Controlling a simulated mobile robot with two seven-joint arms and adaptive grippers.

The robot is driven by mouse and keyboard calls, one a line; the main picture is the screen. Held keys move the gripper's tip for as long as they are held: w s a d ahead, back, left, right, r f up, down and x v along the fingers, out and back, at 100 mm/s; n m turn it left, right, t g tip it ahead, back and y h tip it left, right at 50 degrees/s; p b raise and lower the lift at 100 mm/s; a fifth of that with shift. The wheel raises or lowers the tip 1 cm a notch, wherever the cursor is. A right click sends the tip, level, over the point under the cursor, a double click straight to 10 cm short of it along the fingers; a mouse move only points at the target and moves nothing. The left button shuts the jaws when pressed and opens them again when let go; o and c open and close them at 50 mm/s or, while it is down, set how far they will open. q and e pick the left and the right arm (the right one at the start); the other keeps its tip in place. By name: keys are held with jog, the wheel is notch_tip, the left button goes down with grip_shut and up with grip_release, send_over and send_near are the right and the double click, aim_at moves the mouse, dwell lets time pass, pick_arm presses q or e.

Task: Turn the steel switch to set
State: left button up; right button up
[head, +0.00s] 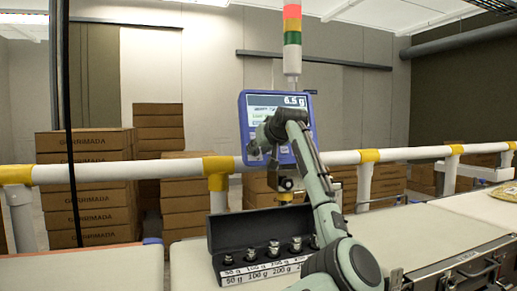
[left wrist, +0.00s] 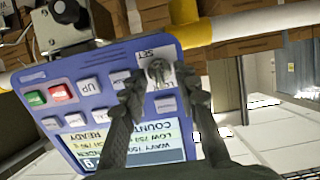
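The blue indicator panel (head: 246,118) stands on a post in the head view, its screen reading about 6.5 g. In the left wrist view the panel (left wrist: 88,68) appears upside down, with the steel switch (left wrist: 158,70) near one corner beside a white label reading SET. My left gripper (head: 259,149) is at the panel's lower left in the head view and hides the switch there. In the left wrist view its fingers (left wrist: 159,88) are apart, one on each side of the switch. I cannot tell whether they touch it. My right gripper is not in view.
A black case of steel weights (head: 216,234) lies open below the panel. A white guard rail (head: 110,170) with yellow joints runs behind. Stacked cartons (head: 100,217) stand beyond it. The conveyor belt (head: 420,238) is at the right.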

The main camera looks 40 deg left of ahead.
pick_arm(q)
jog(key=shift+c, duration=0.3)
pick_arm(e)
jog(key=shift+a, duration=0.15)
pick_arm(q)
grip_shut()
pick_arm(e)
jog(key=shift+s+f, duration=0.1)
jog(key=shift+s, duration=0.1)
